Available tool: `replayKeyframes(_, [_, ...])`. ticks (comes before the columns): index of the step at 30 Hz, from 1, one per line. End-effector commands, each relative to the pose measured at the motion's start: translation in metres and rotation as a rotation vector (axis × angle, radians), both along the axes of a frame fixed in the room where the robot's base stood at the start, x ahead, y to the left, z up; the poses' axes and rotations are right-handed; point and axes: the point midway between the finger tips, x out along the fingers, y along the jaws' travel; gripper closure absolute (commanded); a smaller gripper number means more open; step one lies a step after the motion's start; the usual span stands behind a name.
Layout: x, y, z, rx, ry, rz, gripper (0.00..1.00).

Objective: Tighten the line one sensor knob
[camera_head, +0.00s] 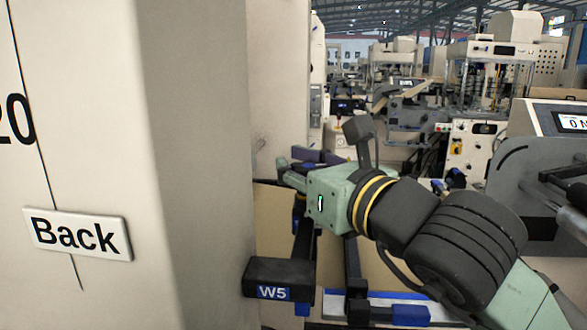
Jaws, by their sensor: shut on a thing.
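My gripper (284,166) reaches in from the right, with its pale green body beside the beige machine column. Its fingers point left, toward the edge of the column, and are small and partly hidden. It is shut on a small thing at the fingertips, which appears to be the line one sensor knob. The knob itself cannot be made out clearly, and no label for line one is readable.
A beige machine panel with a "Back" sign (78,235) fills the left. A black bracket labelled W5 (278,281) juts out below my gripper. Dark rails (354,275) run beneath my arm. A display console (550,150) stands at the right, with machines behind.

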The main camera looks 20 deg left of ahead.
Motion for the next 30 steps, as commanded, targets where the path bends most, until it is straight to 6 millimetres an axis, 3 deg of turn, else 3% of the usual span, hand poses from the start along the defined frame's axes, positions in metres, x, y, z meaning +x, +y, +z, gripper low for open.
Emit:
replayKeyframes(13, [0.006,-0.007,-0.008,0.0,-0.01,-0.315,1.0])
replayKeyframes(30, [0.011,-0.017,-0.001,0.008,-0.007,-0.692,1.0])
